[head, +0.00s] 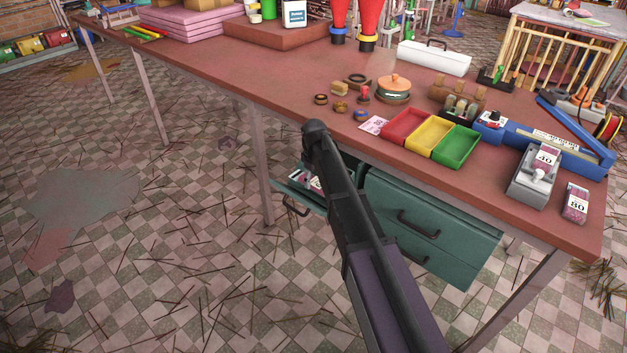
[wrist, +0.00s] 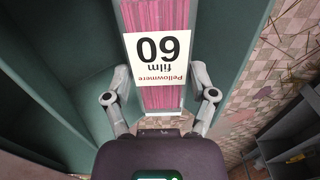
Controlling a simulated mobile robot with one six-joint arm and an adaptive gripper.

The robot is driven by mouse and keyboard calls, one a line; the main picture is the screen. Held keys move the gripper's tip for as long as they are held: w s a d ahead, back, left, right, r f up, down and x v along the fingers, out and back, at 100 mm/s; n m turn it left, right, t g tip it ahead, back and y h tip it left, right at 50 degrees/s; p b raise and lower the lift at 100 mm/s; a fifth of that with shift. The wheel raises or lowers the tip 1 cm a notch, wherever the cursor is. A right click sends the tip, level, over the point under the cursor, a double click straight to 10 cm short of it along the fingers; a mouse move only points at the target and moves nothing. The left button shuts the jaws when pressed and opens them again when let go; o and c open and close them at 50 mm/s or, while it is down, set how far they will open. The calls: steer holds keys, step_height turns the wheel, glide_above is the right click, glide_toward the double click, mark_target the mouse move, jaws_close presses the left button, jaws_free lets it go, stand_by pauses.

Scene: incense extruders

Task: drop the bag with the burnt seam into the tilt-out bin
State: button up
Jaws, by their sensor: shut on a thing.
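My gripper (wrist: 160,96) is shut on a pink bag (wrist: 165,97) with a white label reading "Pellowmere film 60", upside down in the wrist view. One finger is on each side of the bag. No burnt seam can be made out on it. Teal walls (wrist: 45,100) of an open compartment show beside the bag. In the head view my arm hides the gripper, and an open teal drawer or bin (head: 291,197) under the table shows a bit of white and pink inside. Whether this is the tilt-out bin, I cannot tell. Two bags marked 80 are on the table, one (head: 575,203) at the right edge.
The other bag (head: 545,157) rests on a grey device (head: 530,185). A closed teal drawer unit (head: 430,225) hangs under the red-brown table (head: 250,75). Red, yellow and green trays (head: 456,147) stand near the front edge. A table leg (head: 252,165) stands left of the open compartment.

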mark_target(315, 181)
stand_by(0.3)
steer(key=o, duration=1)
steer(key=shift+o, duration=0.2)
steer(key=shift+r, duration=0.1)
step_height(315, 181, up, 10)
steer(key=p, duration=1)
stand_by(0.6)
steer(key=shift+d, duration=0.1)
stand_by(0.4)
steer(key=s+d+m, duration=0.5)
steer(key=s+d, duration=0.6)
steer(key=s, duration=0.2)
steer(key=s+d+m, duration=0.5)
steer(key=s+d, duration=0.5)
steer(key=s, duration=0.3)
step_height(315, 181, up, 12)
steer(key=p, duration=1.2)
steer(key=shift+w, duration=0.2)
